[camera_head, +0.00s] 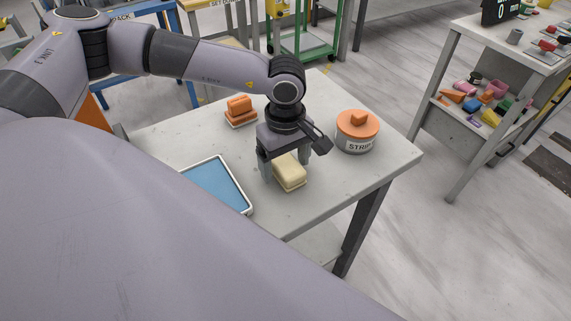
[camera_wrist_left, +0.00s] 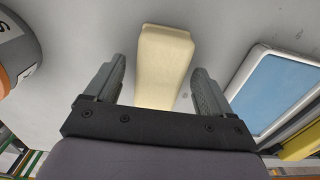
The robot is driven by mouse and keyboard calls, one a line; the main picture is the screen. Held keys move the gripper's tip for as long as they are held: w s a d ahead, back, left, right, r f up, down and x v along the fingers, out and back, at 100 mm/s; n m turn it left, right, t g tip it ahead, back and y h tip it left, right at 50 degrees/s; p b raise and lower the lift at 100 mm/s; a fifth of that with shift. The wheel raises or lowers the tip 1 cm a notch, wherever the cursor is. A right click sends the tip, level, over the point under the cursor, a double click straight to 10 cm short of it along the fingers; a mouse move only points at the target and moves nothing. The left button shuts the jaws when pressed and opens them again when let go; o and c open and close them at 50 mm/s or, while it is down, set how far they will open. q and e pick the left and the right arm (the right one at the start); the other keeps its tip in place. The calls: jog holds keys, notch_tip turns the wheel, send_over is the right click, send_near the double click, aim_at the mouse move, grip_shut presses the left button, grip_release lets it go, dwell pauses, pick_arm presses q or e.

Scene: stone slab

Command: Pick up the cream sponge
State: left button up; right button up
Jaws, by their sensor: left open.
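The cream sponge (camera_head: 290,172) lies on the grey table beneath my left gripper. It also shows in the left wrist view (camera_wrist_left: 163,62) as a pale yellow block. My left gripper (camera_head: 284,170) is open and points down over the sponge. In the left wrist view its two fingers (camera_wrist_left: 160,85) stand on either side of the sponge's near end, with gaps between finger and sponge. The gripper hides part of the sponge in the head view. My right gripper is not in view.
On the table (camera_head: 330,197), a round container with an orange lid (camera_head: 357,131) stands right of the gripper. A blue tray with a white rim (camera_head: 249,208) lies left of the sponge. An orange block (camera_head: 240,106) sits behind. A second table (camera_head: 460,62) stands at right.

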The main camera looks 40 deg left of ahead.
aim_at(285, 162)
pick_arm(q)
jog(key=c, duration=1)
jog(key=shift+r, duration=0.1)
jog(key=shift+c, duration=0.2)
notch_tip(285, 162, up, 20)
jog(key=b, duration=0.1)
